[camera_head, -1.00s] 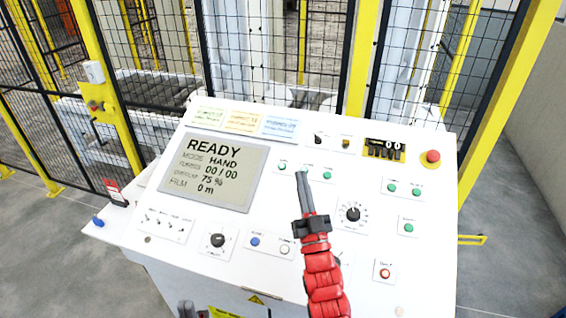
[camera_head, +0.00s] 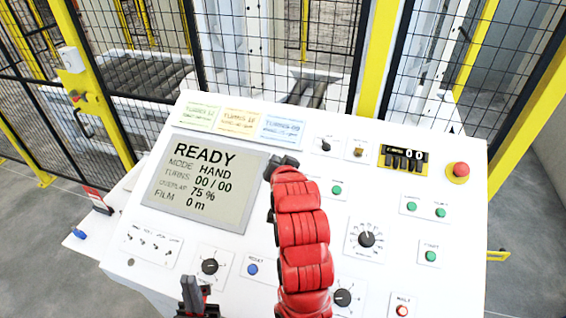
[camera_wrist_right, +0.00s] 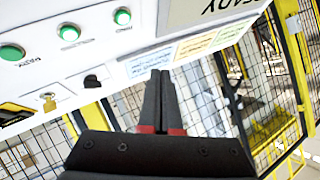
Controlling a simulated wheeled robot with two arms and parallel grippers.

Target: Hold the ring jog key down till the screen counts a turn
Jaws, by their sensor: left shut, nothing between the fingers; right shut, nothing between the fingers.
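The screen (camera_head: 205,180) reads READY, MODE HAND, TURNS 00 / 00, OVERLAP 75 %, FILM 0 m. My right gripper (camera_head: 284,161) is shut and empty near the screen's upper right corner; its red arm covers part of the panel. In the right wrist view its fingers (camera_wrist_right: 160,88) point towards the coloured labels, apart from the row of green keys: a left one (camera_wrist_right: 12,52), a middle one (camera_wrist_right: 69,33) and a right one (camera_wrist_right: 122,17). In the head view one green key (camera_head: 337,189) shows beside the arm. The key captions are too small to identify ring jog. My left gripper (camera_head: 191,283) is shut at the panel's front edge.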

